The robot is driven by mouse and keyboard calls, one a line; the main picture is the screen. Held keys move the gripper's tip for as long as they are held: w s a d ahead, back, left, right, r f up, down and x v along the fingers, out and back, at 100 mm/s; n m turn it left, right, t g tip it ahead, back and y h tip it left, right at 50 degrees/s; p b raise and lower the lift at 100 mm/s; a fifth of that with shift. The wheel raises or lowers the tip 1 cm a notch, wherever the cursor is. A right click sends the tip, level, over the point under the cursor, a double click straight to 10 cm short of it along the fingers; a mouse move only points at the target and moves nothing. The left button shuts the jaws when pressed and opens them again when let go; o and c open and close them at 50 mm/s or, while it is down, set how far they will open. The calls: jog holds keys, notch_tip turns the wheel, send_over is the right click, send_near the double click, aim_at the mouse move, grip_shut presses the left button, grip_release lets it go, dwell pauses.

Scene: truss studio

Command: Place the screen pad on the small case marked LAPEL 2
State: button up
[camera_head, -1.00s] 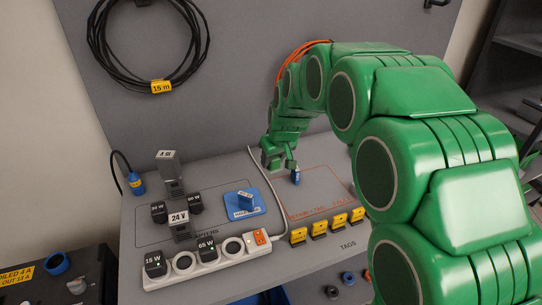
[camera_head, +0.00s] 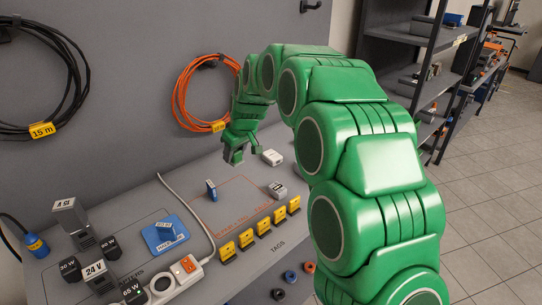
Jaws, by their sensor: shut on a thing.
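My gripper (camera_head: 235,158) hangs above the back part of the bench, fingers pointing down. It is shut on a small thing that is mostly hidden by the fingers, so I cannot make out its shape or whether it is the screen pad. I cannot read LAPEL 2 on anything in view. A small white box (camera_head: 272,157) sits on the bench just right of my gripper. A small grey item with a dark label (camera_head: 278,190) sits further forward; its marking is too small to read.
Yellow tags (camera_head: 262,227) line the front edge. An orange cable coil (camera_head: 177,98) hangs behind. Shelves (camera_head: 400,78) stand right.

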jog(key=w+d+r, duration=0.1)
jog(key=w+d, duration=0.7)
jog(key=d, duration=0.6)
send_near(269, 153)
jog(key=shift+w+a+f+m, duration=0.3)
jog(key=shift+w+a+f, duration=0.25)
jog(key=shift+a, duration=0.2)
jog(key=shift+w+f, duration=0.2)
jog(key=shift+f, duration=1.7)
jog(key=shift+f, duration=0.15)
jog(key=o, duration=1)
jog(key=shift+o, duration=0.2)
